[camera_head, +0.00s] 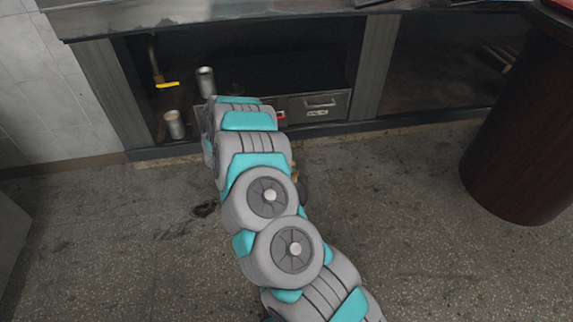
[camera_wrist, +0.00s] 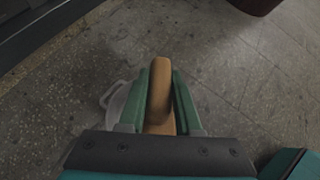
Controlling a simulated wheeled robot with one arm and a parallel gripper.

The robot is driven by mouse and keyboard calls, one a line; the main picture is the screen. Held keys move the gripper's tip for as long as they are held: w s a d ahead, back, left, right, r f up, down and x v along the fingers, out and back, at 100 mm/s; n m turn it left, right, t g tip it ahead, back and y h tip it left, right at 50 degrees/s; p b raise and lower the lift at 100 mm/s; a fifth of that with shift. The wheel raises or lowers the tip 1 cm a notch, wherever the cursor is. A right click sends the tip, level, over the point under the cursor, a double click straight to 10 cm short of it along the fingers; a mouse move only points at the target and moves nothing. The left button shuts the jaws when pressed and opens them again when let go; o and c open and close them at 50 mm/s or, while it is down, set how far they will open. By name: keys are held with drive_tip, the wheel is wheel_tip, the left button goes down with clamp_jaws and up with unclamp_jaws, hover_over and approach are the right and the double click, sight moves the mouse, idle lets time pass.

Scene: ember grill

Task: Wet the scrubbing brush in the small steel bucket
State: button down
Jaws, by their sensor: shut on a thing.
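My gripper (camera_wrist: 161,75) has its two green fingers shut on a tan wooden handle, which I take to be the scrubbing brush (camera_wrist: 160,95). The brush's bristles are not visible. Below and left of the fingers, a pale grey metal thing with a loop handle, likely the small steel bucket (camera_wrist: 116,107), shows in the wrist view. It is low, near the floor, and mostly hidden by the left finger and the gripper body. I cannot tell whether the brush is over it or inside it. In the head view my arm hides the gripper and nearly all of both things.
A steel counter (camera_head: 215,12) with a dark open shelf stands at the back. Metal cups (camera_head: 175,125) and a drawer (camera_head: 318,106) are in it. A dark red-brown round pedestal (camera_head: 520,140) stands at the right. The speckled floor (camera_head: 430,240) between is clear.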

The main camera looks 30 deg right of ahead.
drive_tip(key=shift+s+d+f, duration=0.1)
drive_tip(key=shift+s+f, duration=0.1)
drive_tip(key=shift+f, duration=0.1)
drive_tip(key=shift+f+b, duration=1.4)
drive_tip(key=shift+f, duration=1.2)
wheel_tip(320, 180, down, 7)
drive_tip(key=shift+r+b, duration=0.2)
drive_tip(key=shift+b, duration=0.2)
